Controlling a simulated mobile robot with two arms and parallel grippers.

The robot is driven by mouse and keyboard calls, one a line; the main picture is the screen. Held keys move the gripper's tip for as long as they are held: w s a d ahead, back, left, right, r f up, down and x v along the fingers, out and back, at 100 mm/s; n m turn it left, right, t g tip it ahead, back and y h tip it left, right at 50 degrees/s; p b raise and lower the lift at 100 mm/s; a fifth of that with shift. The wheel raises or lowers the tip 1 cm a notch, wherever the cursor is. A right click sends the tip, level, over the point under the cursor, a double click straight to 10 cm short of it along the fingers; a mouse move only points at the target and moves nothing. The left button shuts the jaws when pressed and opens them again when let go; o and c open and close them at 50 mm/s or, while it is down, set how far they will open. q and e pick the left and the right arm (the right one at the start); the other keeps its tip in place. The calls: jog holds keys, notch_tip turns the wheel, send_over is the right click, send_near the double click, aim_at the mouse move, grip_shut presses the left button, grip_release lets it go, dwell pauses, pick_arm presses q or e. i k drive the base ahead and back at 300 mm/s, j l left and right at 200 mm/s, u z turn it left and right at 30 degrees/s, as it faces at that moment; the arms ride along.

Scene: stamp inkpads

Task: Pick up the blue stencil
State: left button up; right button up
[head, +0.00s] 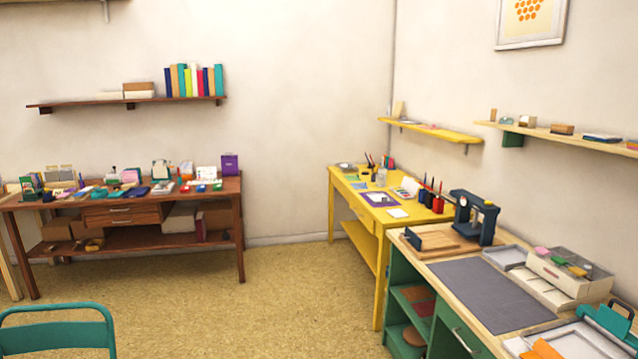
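I cannot pick out a blue stencil for certain at this distance. A small flat blue item (138,193) lies near the front edge of the crowded brown table (225,188) at the left; its exact kind is too small to tell. On the yellow table (409,214) in the corner lies a flat purple-framed sheet (370,200). Neither of my grippers is in view.
A green workbench (445,334) with a grey mat (490,290), a dark press (470,215) and trays fills the right foreground. A teal chair (58,310) stands at the lower left. The floor (270,305) between chair and bench is clear.

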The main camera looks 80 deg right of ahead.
aim_at(356, 185)
jog(key=z, duration=3.05)
